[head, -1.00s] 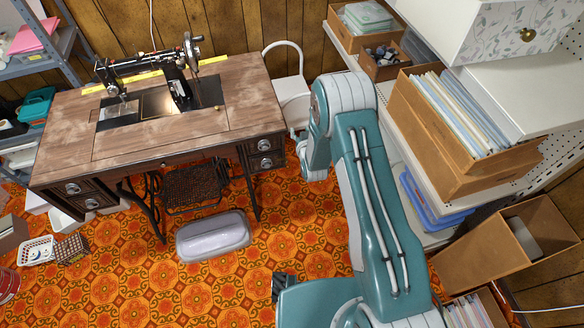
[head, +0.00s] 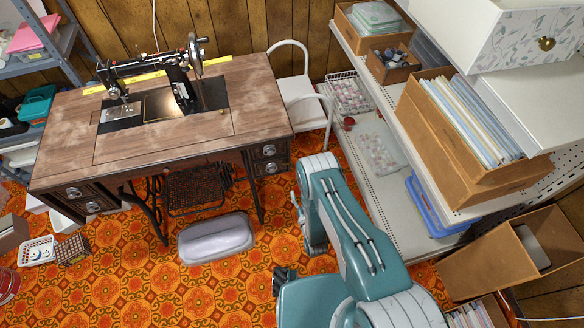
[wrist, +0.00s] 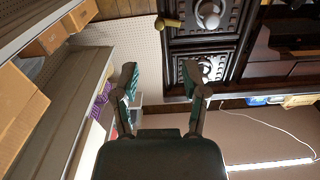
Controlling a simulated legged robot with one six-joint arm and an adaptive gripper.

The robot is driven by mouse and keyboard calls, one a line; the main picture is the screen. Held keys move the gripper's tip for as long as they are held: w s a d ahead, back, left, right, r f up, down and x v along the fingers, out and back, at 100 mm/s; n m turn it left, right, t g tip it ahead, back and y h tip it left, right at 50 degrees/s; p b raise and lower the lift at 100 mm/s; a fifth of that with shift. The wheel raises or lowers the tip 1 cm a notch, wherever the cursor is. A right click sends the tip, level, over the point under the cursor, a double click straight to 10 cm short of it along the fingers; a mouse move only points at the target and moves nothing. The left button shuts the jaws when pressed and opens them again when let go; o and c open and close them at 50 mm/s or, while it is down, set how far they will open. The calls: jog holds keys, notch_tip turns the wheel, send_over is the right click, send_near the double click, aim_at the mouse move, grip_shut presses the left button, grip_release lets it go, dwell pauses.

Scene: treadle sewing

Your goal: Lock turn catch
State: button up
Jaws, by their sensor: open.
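A small brass-coloured piece (wrist: 168,22), which looks like the turn catch, sticks out beside the dark carved drawer fronts (wrist: 202,20) at the top of the wrist view. My gripper (wrist: 160,82) is open and empty, its two fingers pointing up toward the drawers in that picture. The catch lies beyond the fingertips, between their lines, and appears apart from them. In the head view the sewing table (head: 75,150) stands at left with its right-hand drawers (head: 268,160).
A white metal chair (head: 300,90) stands right of the table. Shelving with cardboard boxes (head: 455,140) and a blue tray (head: 425,205) lines the right side. A grey padded stool (head: 216,238) sits on the floor before the treadle (head: 195,190). Patterned floor shows between.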

aim_at(292, 168)
jog(key=x, duration=1)
jog(key=shift+w, duration=0.3)
grip_shut()
